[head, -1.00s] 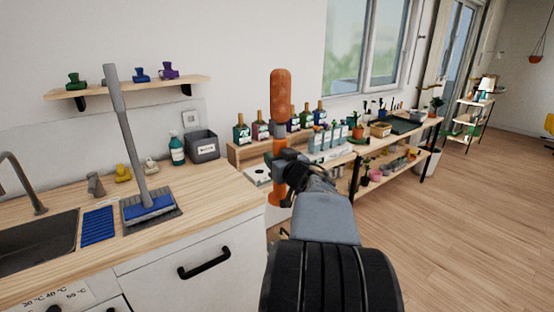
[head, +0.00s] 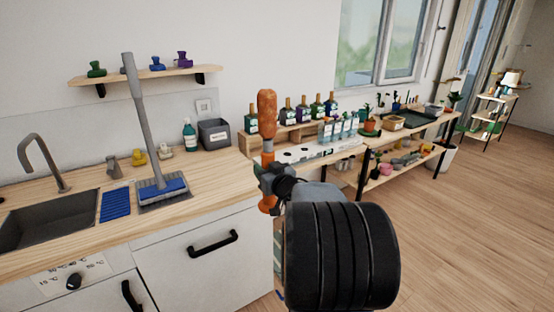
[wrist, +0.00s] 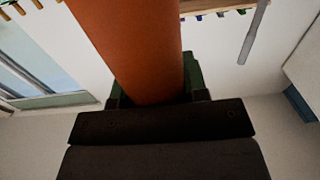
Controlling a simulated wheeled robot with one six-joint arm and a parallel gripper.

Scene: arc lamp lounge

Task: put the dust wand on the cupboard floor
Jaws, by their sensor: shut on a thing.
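In the wrist view the orange wand (wrist: 140,50) rises out of my gripper's jaws (wrist: 155,98). White closed cupboard fronts (head: 215,268) with black handles are under the counter. No cupboard interior or floor clearly shows; my arm hides part of the area right of the fronts.
The wooden counter (head: 85,226) holds a sink (head: 50,222), a blue mat (head: 115,206), a broom-like brush (head: 140,110) and a grey bin (head: 214,134). A shelf bench (head: 350,158) with bottles and plants stands behind the wand. Wooden floor (head: 455,240) is open at the right.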

